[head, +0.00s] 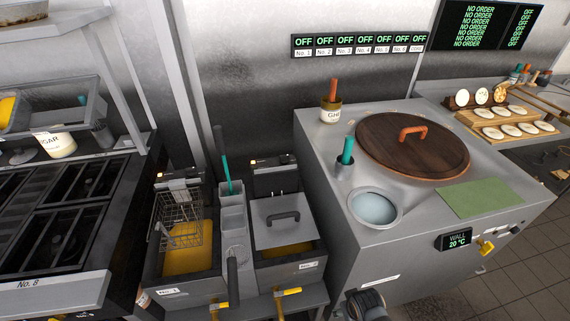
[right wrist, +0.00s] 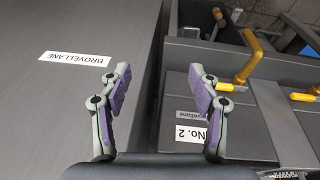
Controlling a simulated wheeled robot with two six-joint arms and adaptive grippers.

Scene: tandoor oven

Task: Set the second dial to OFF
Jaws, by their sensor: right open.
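A wall display (head: 358,45) shows a row of cells, and the No. 2 cell reads OFF in green. The No. 2 fryer (head: 285,250) stands between the utensil holder and the tandoor. Its dark control box (head: 272,178) is behind it with a small orange light; I cannot make out a dial clearly. The No. 2 label (right wrist: 192,134) appears upside down in the right wrist view. My right gripper (right wrist: 165,88) is open and empty, with the label behind its right finger. My left gripper is not in view.
Yellow-handled valves (right wrist: 240,88) are close to the right gripper's right finger. A grey panel (right wrist: 60,110) fills the left of the wrist view. The tandoor (head: 330,205) with a wooden lid (head: 385,150) stands right of the fryers. A basket (head: 180,218) hangs over the No. 1 fryer.

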